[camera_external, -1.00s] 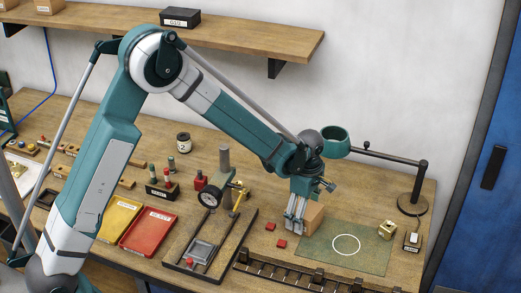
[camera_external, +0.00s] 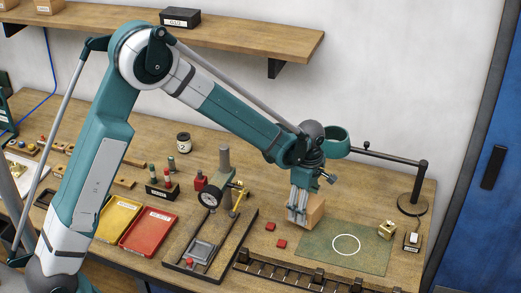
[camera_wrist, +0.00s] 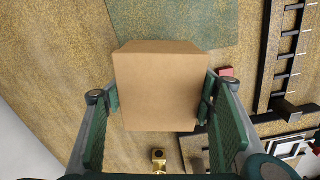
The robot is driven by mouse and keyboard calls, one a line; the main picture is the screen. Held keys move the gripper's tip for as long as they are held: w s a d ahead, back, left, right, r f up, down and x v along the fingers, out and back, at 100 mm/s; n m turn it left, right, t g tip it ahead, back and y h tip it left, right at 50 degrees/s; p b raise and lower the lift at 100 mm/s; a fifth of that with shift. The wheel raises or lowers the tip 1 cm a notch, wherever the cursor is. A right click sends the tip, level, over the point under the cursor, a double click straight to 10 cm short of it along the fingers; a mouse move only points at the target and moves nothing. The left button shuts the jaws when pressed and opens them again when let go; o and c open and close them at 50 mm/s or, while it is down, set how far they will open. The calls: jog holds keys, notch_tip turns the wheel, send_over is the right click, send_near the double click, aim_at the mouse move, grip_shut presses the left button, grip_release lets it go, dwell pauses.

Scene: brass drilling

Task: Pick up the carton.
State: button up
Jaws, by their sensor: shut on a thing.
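The carton is a plain brown box (camera_external: 316,210) at the right of the bench in the external view, next to the green mat. It fills the middle of the wrist view (camera_wrist: 160,88). My gripper (camera_external: 299,216) is shut on the carton, with one finger pad on each side of it in the wrist view (camera_wrist: 158,104). The carton looks raised a little above the bench. My fingers hide part of its left side in the external view.
The green mat (camera_external: 318,250) with a white circle lies right of the carton. Two small red blocks (camera_external: 281,243) lie in front. A black rail (camera_external: 300,277) runs along the front edge. A gauge stand (camera_external: 225,170) is left, a lamp base (camera_external: 412,205) right.

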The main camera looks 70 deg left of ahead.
jog(key=shift+r, duration=3.35)
jog(key=shift+d, duration=0.1)
